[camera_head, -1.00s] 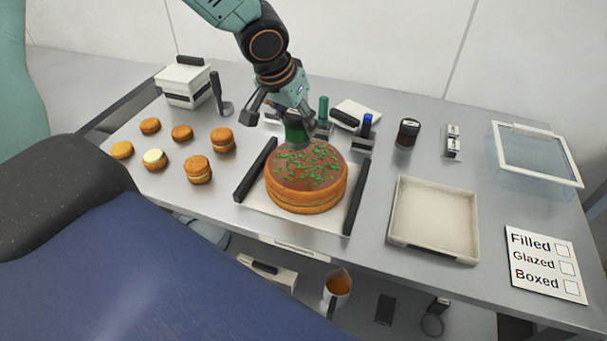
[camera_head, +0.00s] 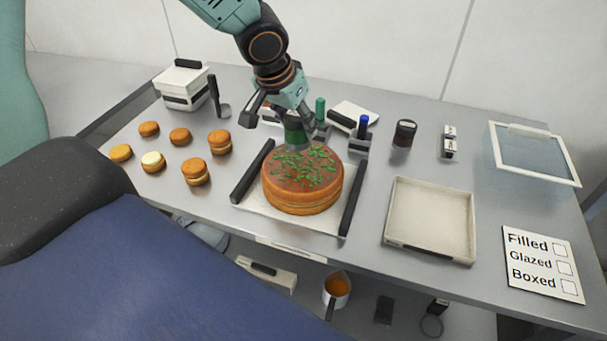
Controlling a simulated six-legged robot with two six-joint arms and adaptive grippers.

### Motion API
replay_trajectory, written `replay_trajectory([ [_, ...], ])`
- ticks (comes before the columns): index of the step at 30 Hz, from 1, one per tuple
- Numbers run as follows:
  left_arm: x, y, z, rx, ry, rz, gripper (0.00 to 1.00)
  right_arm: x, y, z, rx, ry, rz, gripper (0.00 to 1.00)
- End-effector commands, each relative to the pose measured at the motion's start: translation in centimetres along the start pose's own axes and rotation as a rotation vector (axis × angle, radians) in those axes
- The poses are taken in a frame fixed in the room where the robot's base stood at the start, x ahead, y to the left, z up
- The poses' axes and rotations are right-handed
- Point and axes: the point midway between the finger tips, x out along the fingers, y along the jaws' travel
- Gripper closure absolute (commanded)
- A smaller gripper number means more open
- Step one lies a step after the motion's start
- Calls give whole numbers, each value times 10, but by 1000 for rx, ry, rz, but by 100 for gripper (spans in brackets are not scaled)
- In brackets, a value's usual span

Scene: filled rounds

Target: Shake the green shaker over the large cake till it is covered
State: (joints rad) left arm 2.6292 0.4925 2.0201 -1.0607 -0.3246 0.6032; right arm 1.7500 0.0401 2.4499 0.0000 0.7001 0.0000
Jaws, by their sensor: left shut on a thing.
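The large cake (camera_head: 303,190) is a round brown layered cake on a white tray with black side handles (camera_head: 250,172). Green sprinkles lie scattered over its top, with brown patches showing between them. My left gripper (camera_head: 294,118) is shut on the green shaker (camera_head: 295,134), just above the back edge of the cake top. The shaker's lower end looks grey and points down at the cake. I cannot tell whether it touches the cake. My right gripper is not in view.
Several small round cakes (camera_head: 196,172) lie at the left. A white box (camera_head: 183,86) stands behind them. An empty cream tray (camera_head: 430,215) is at the right, with a checklist card (camera_head: 543,264) beyond it. A blue-topped tool (camera_head: 361,130) and a dark jar (camera_head: 404,134) stand behind the cake.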

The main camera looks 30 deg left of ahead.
Motion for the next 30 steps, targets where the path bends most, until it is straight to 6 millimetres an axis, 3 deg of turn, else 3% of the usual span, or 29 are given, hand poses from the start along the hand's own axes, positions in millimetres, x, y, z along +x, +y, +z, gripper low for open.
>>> replay_trajectory([
  [30, -32, 0, -14, 0, 1, 0, 84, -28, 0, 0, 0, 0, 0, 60],
])
